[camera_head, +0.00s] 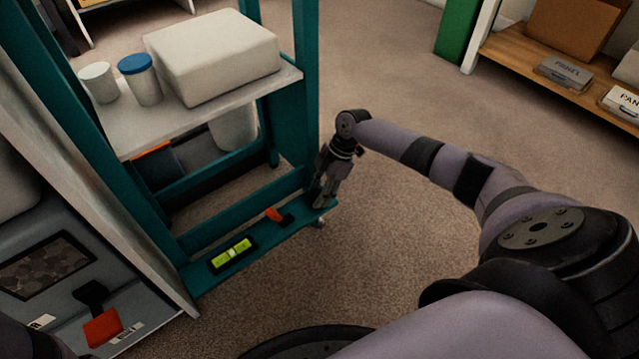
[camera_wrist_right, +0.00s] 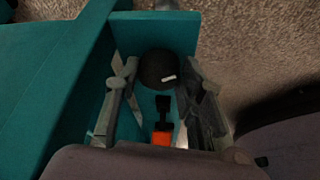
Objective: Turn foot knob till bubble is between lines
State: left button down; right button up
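A spirit level (camera_head: 232,253) with a yellow-green vial lies on the teal lower beam (camera_head: 205,280) of the rack. The vial is too small to tell where its bubble sits against the lines. A round black foot knob (camera_wrist_right: 157,68) with a white mark stands at the end of the beam in the right wrist view. My right gripper (camera_head: 322,197) points down over that end in the head view and hides the knob there. In the wrist view its two fingers (camera_wrist_right: 160,78) are spread on either side of the knob, with slim gaps visible. My left gripper is not in view.
An orange-and-black tool (camera_head: 275,214) lies on the beam between level and gripper. The rack's shelf (camera_head: 195,115) above holds a white block, a blue-lidded jar and a white cup. Carpet right of the rack is clear.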

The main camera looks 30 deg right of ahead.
jog(key=o, duration=0.4)
jog(key=shift+c, duration=0.2)
jog(key=shift+r, duration=0.15)
jog(key=v, duration=1.1)
jog(key=shift+r, duration=0.35)
jog(key=shift+s+d+f, duration=0.1)
